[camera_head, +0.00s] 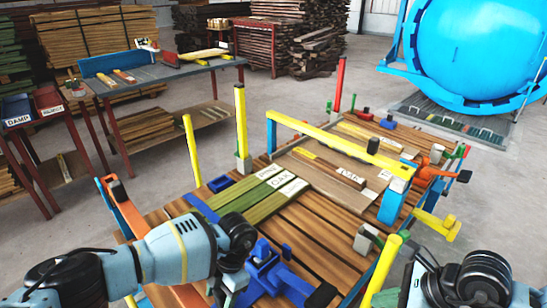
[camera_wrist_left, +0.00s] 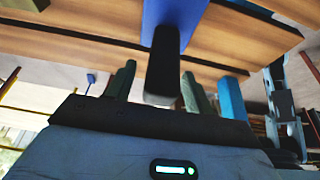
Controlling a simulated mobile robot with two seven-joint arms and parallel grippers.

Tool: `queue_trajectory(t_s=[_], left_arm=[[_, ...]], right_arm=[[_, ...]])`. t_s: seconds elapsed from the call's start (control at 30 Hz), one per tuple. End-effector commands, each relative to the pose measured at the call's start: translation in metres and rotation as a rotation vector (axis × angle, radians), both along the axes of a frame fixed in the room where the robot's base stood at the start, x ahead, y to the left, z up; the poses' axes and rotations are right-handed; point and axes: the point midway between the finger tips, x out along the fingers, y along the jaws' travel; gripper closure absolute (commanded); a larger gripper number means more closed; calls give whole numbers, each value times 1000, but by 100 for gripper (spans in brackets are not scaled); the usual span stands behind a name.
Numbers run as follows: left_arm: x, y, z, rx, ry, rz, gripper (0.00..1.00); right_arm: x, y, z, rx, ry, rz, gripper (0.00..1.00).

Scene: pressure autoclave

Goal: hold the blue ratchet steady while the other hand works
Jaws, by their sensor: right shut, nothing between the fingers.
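The blue ratchet (camera_head: 262,272) sits at the near edge of the slatted wooden load, with a black-ended handle (camera_head: 320,294) pointing to the lower right. In the left wrist view a blue bar with a black end (camera_wrist_left: 163,65) hangs in front of my left gripper (camera_wrist_left: 160,88). Its grey-green fingers stand apart on either side of the bar in that view. Whether they touch it I cannot tell. In the head view my left wrist hides most of that gripper, just left of the ratchet. My right gripper (camera_head: 416,284) is shut and empty at the lower right, apart from the ratchet.
Yellow posts (camera_head: 241,122) and a yellow crossbar (camera_head: 320,138) rise around the load. Green boards (camera_head: 262,203) lie on it. An orange clamp (camera_head: 126,208) stands at the left edge. A workbench (camera_head: 165,73) and the blue autoclave (camera_head: 480,50) stand behind, with clear floor between.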

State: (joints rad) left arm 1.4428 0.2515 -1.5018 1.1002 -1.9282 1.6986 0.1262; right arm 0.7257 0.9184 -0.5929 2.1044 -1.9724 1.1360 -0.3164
Motion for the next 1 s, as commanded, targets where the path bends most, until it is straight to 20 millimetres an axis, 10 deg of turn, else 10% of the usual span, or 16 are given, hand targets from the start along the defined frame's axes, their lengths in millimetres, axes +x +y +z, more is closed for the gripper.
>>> queue_trajectory(t_s=[0.43,1.0], left_arm=[[3,-3,10,0,-1,0,44],[30,-29,100,0,-1,0,44]], right_arm=[[0,0,0,0,0,0,100],[0,0,0,0,0,0,100]])
